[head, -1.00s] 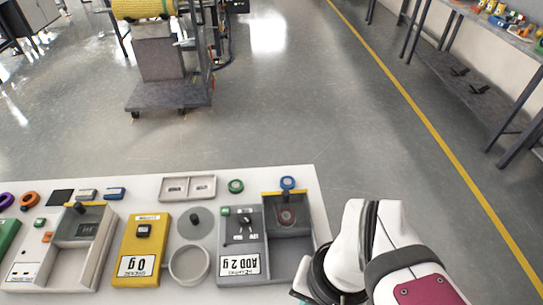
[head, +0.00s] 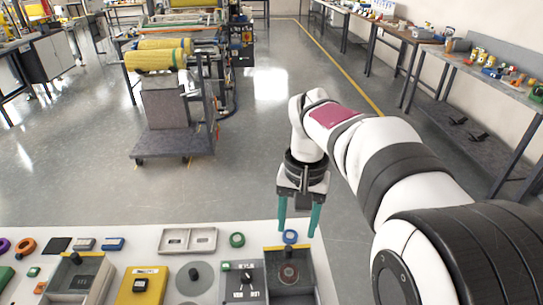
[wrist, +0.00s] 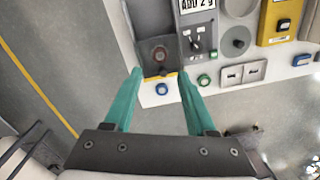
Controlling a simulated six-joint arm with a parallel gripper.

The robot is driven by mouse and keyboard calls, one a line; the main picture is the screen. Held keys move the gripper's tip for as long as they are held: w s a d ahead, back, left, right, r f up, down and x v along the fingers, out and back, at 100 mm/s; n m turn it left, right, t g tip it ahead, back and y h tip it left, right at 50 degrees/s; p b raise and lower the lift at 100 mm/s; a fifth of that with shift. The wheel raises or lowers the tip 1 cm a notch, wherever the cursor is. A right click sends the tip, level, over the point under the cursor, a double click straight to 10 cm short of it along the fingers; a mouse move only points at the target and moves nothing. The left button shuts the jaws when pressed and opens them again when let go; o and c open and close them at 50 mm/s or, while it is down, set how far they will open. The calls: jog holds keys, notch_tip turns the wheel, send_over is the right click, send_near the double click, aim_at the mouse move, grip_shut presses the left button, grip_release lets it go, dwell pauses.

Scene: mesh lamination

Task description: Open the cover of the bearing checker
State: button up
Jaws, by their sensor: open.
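A grey box with a switch panel (head: 228,290) stands at the right end of the white table. Its right side is a bay with a yellow strip (head: 287,248) along the back edge and a round reddish-brown part (head: 289,273) inside. In the wrist view the same box (wrist: 199,58) carries an "ADD 2 g" label. I cannot tell for sure that it is the bearing checker, and no separate cover is clear. My gripper (head: 299,231) points down, open and empty, near the back edge. In the wrist view its teal fingers (wrist: 159,72) appear either side of the yellow strip.
A blue ring (head: 290,237) lies just behind the bay, close to the fingers, and a green ring (head: 237,240) lies to its left.

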send_near(288, 248)
jog(key=shift+n, duration=0.3)
notch_tip(288, 248, down, 10)
jog(key=shift+a+r, duration=0.1)
jog(key=shift+r, duration=0.05)
grip_shut()
jog(key=shift+r, duration=0.1)
dwell(1.0)
